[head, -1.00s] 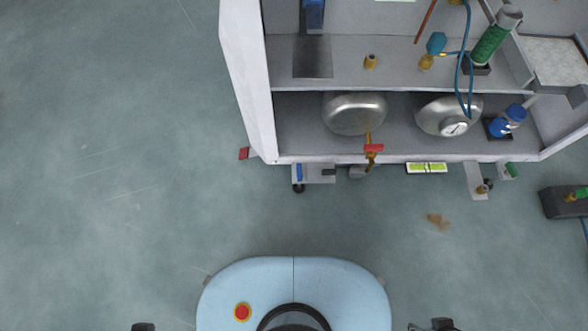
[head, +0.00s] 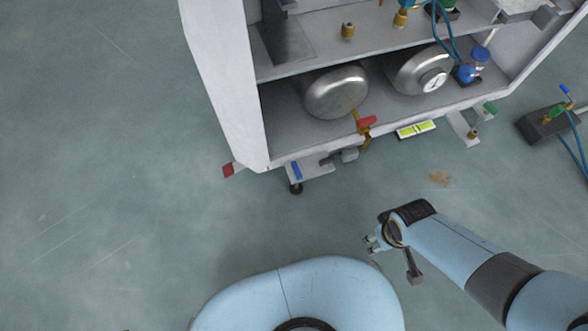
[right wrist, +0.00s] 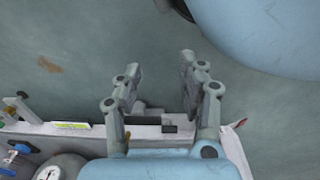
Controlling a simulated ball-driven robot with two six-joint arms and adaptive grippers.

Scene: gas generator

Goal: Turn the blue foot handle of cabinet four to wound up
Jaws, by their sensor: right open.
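The blue foot handle (head: 296,169) is a small blue bar on a grey foot bracket at the cabinet's lower front left corner, above a dark caster. I cannot make out the blue handle in the right wrist view. The open grey cabinet (head: 222,95) stands at the top of the head view. My right gripper (head: 370,244) is below and to the right of the handle, well apart from it. The right wrist view shows its two fingers (right wrist: 161,68) spread, with nothing between them. My left gripper is not in view.
A red foot handle (head: 228,170) sticks out left of the corner. A red-handled brass valve (head: 366,122), a yellow-green level (head: 416,129) and a green foot handle (head: 490,108) lie along the front. A dark block with hoses (head: 545,122) is at right. The floor in front is clear.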

